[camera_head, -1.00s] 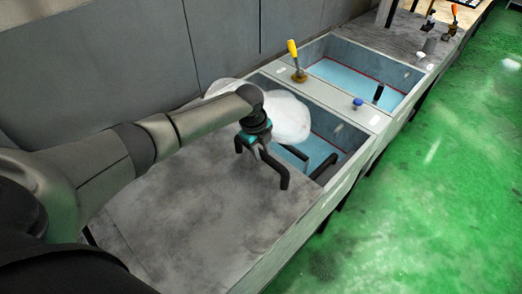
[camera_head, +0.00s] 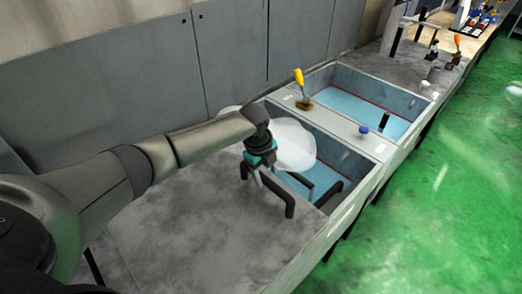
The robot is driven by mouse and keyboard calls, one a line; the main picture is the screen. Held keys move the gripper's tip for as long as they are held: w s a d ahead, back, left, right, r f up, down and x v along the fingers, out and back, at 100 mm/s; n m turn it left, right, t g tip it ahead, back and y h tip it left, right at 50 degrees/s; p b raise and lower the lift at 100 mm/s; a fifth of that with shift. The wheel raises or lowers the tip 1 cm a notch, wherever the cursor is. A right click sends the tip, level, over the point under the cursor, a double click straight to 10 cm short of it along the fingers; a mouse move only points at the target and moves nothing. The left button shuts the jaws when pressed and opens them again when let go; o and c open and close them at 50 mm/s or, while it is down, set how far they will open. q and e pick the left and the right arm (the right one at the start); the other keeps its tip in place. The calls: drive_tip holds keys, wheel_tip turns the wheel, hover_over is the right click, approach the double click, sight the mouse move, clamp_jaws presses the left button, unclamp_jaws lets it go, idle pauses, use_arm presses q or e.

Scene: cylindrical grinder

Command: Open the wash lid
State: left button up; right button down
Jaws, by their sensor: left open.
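The wash lid looks to be the flat grey panel (camera_head: 225,235) over the near end of the wash station, lying closed. A black bar handle (camera_head: 289,207) stands at its far right edge. My left gripper (camera_head: 258,180) is open, pointing down at this handle, with its fingers by the bar. Whether they touch it or straddle it, I cannot tell. My left arm comes in from the left and hides part of the lid. My right gripper is not in view.
A basin with blue liquid (camera_head: 327,178) and a whitish translucent blob (camera_head: 292,145) lies beyond the lid. Farther on are a yellow-handled lever (camera_head: 300,82), a blue knob (camera_head: 363,130) and a second open basin (camera_head: 350,98). Grey wall panels (camera_head: 100,95) rise behind; green floor (camera_head: 440,210) is clear at right.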

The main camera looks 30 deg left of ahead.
use_arm(q)
wheel_tip(320, 180, up, 12)
drive_tip(key=s, duration=0.2)
drive_tip(key=shift+a, duration=0.4)
drive_tip(key=shift+s, duration=0.15)
